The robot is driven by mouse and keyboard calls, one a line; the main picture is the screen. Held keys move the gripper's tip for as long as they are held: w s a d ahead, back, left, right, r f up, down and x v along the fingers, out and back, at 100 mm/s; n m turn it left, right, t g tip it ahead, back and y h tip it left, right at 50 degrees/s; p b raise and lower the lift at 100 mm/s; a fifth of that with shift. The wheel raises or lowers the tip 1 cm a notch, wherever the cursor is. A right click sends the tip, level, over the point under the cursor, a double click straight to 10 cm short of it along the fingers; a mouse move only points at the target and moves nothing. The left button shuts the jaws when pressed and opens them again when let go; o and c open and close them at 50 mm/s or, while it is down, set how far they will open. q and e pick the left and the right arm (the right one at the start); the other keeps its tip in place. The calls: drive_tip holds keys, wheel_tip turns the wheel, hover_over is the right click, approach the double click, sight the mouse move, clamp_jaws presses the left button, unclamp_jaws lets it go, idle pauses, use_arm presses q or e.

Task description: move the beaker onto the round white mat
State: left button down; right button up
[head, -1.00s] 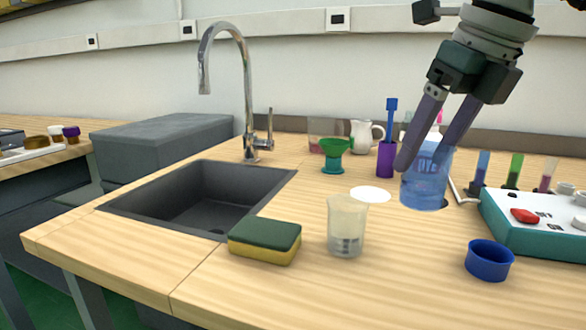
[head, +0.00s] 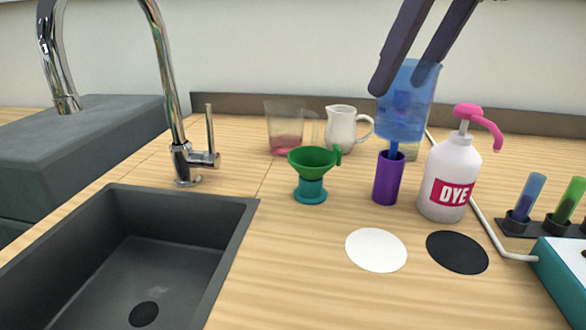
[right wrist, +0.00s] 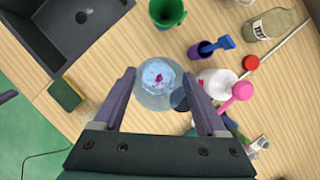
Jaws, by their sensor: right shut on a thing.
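The round white mat (head: 376,250) lies bare on the counter, lower in the picture than the beaker. In the right wrist view the beaker (right wrist: 158,84) sits between the fingertips (right wrist: 159,77), and I cannot make out the white mat.
A round black mat (head: 457,252) lies right of the white one. A dye bottle (head: 449,178), purple holder (head: 388,178), green funnel (head: 312,172), white jug (head: 343,130) and pink-liquid beaker (head: 285,132) stand behind. The sink (head: 230,245) is at left, a tube rack (head: 520,222) at right.

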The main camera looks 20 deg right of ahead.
drive_tip(key=shift+f+b, duration=0.9)
drive_tip(key=shift+f, duration=7.45)
drive_tip(key=shift+f, duration=0.15)
drive_tip(key=o, duration=1.3)
drive_tip(key=shift+s+r, duration=0.15)
drive_tip(key=shift+r, duration=0.35)
drive_tip(key=p+v, duration=0.1)
drive_tip(key=v, duration=1)
drive_tip(key=shift+s+r, duration=0.1)
drive_tip(key=shift+s, duration=0.1)
